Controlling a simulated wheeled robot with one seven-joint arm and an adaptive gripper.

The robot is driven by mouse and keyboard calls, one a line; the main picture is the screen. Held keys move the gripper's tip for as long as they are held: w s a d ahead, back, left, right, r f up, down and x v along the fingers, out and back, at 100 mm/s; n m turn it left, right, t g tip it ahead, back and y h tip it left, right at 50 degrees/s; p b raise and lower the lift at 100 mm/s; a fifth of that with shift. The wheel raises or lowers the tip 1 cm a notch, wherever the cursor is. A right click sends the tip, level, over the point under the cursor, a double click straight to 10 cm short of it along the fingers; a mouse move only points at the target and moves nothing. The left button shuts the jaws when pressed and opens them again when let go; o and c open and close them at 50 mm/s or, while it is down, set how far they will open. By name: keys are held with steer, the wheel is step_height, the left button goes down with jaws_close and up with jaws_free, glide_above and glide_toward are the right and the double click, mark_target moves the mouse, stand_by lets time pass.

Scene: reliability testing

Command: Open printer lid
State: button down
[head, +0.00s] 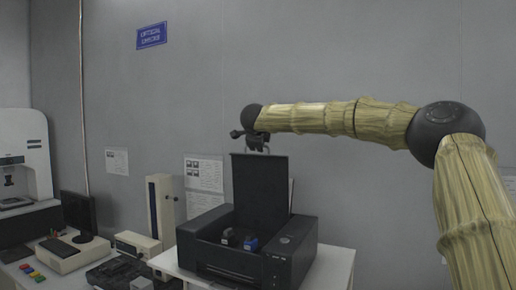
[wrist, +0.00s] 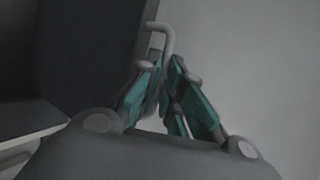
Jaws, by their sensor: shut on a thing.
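The black printer (head: 230,268) stands on a white table in the head view. Its lid (head: 260,188) is raised about upright at the back, so the inside shows with a dark and a blue cartridge-like part (head: 250,243). My gripper (head: 258,146) is at the lid's top edge. In the wrist view its teal-padded fingers (wrist: 166,70) are closed together around the light grey lid handle (wrist: 160,28). The dark lid (wrist: 90,45) fills the left of that view. The exact finger contact is small and dim.
The white table (head: 335,262) has a little free room right of the printer. To the left are a white upright instrument (head: 160,207), a monitor (head: 80,215) and a large white machine (head: 30,150). A grey wall (head: 340,60) stands behind.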

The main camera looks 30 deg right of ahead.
steer(key=shift+a+r, duration=0.1)
steer(key=shift+r, duration=0.4)
steer(key=c, duration=1.7)
jaws_free()
steer(key=shift+o, duration=0.7)
steer(key=shift+s+a, duration=0.1)
steer(key=shift+a, duration=0.05)
steer(key=v, duration=1.2)
steer(key=shift+a, duration=0.4)
steer(key=shift+s+d+f, duration=0.1)
steer(key=shift+s+d, duration=0.05)
steer(key=shift+d, duration=0.05)
